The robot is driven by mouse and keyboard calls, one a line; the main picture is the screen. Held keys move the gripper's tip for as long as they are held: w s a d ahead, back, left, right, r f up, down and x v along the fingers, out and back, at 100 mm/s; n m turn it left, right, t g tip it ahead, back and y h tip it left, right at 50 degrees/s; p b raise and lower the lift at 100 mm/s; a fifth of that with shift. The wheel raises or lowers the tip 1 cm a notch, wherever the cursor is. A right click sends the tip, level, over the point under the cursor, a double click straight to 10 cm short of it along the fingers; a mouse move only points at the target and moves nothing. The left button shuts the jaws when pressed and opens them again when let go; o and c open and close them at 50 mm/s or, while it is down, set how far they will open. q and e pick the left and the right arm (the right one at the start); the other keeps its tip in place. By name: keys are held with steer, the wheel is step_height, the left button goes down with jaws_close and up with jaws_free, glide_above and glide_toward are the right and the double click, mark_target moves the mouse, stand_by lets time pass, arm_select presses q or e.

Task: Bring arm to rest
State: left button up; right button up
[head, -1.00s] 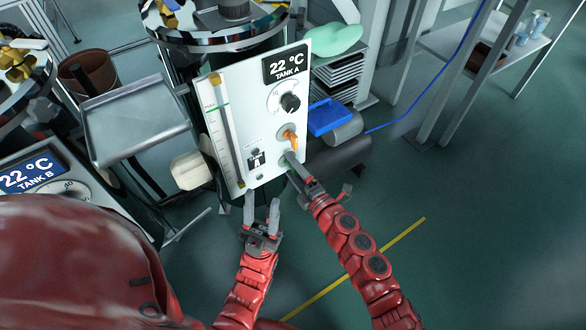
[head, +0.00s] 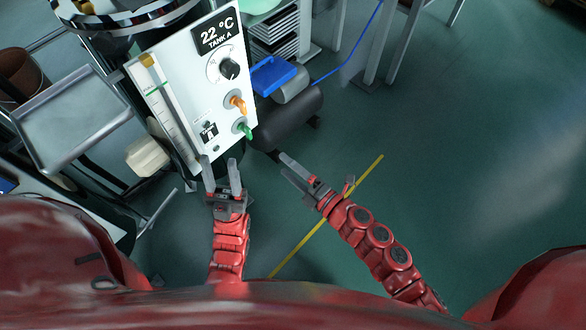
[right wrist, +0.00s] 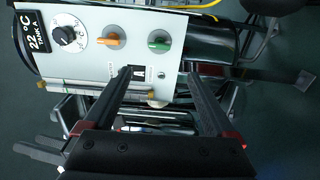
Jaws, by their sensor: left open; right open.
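My left gripper (head: 221,164) is open and empty, just below the lower edge of the white Tank A panel (head: 185,85) in the head view. My right gripper (head: 283,164) is open and empty, to the lower right of the panel and apart from it. In the right wrist view its two fingers (right wrist: 158,72) are spread, with the panel beyond them. The panel carries a black dial (head: 229,69), an orange knob (head: 237,104) and a green knob (head: 243,129). Both knobs show uncovered.
A black cylinder (head: 290,117) lies right of the panel, by a blue tray (head: 273,75). A metal tray (head: 70,115) and a whitish block (head: 147,157) are at left. A yellow line (head: 362,178) crosses the open green floor at right.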

steer(key=shift+s+d, duration=0.5)
steer(key=shift+d, duration=0.05)
